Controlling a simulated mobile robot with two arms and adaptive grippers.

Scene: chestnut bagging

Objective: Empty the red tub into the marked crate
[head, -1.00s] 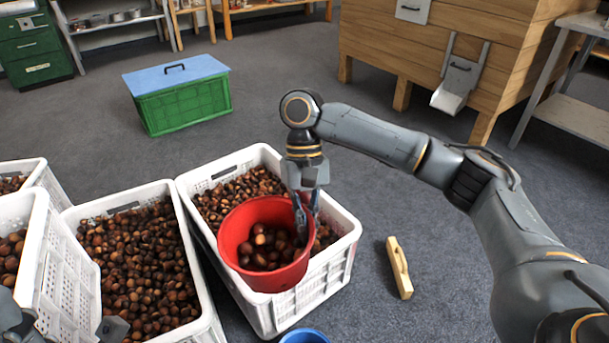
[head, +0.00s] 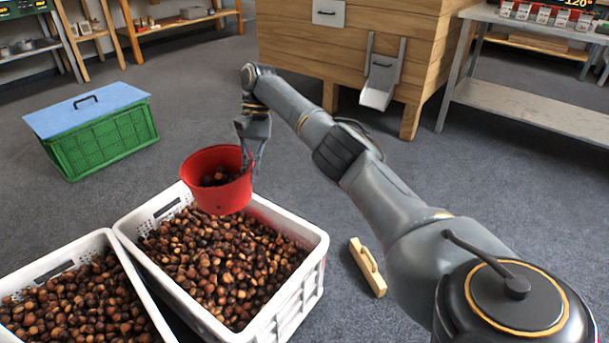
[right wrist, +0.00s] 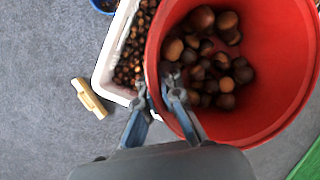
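The red tub (head: 222,197) hangs over the far end of a white crate (head: 304,290) full of chestnuts. It is close to upright, with chestnuts inside; the right wrist view shows them low in the tub (right wrist: 285,55). My right gripper (head: 251,163) is shut on the tub's right rim, one finger inside and one outside in the right wrist view (right wrist: 157,94). Another white crate (head: 48,266) with chestnuts stands to the left. My left gripper is out of view.
A green crate with a blue lid (head: 95,135) stands at back left. A wooden block (head: 368,268) lies on the floor right of the crate. A wooden cabinet with a chute (head: 377,88) and a grey metal table (head: 530,108) stand behind. Open floor lies between them.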

